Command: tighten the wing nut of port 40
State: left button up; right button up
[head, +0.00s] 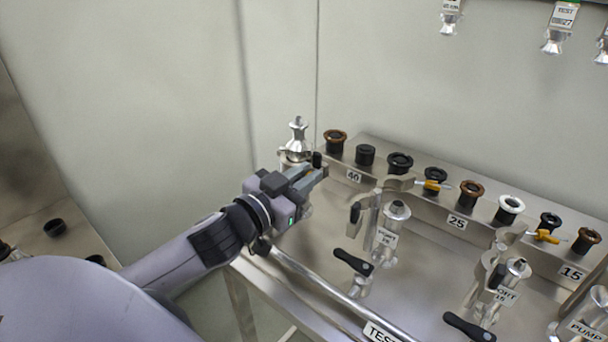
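A metal port (296,145) with a flared top fitting stands at the left end of the bench, left of the label 40 (353,175). No label shows on the port itself. My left gripper (314,175) reaches in from the left, with its fingers in front of this port, just below a small black upright part (317,159). The fingers lie close together. The wing nut cannot be made out; the gripper hides the port's middle. I cannot tell whether the fingers hold anything. My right gripper is not in view.
A steel rack (487,217) with several black, brown and white rings runs along the wall, labelled 40, 25 and 15. Port stubs (387,232) with black-handled clamps (353,262) stand in front. A rail (320,285) edges the bench. Fittings hang at upper right.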

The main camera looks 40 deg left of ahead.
pick_arm(q)
jog(key=shift+c, duration=0.3)
grip_shut()
jog(key=shift+m, duration=0.3)
jog(key=shift+w+f+m, duration=0.1)
jog(key=shift+f+m, duration=0.4)
jog(key=shift+m, duration=4.35)
jog(key=shift+f+m, duration=0.55)
jog(key=shift+m, duration=4.25)
jog(key=shift+w+f+m, duration=0.1)
jog(key=shift+f+m, duration=0.4)
jog(key=shift+m, duration=4.35)
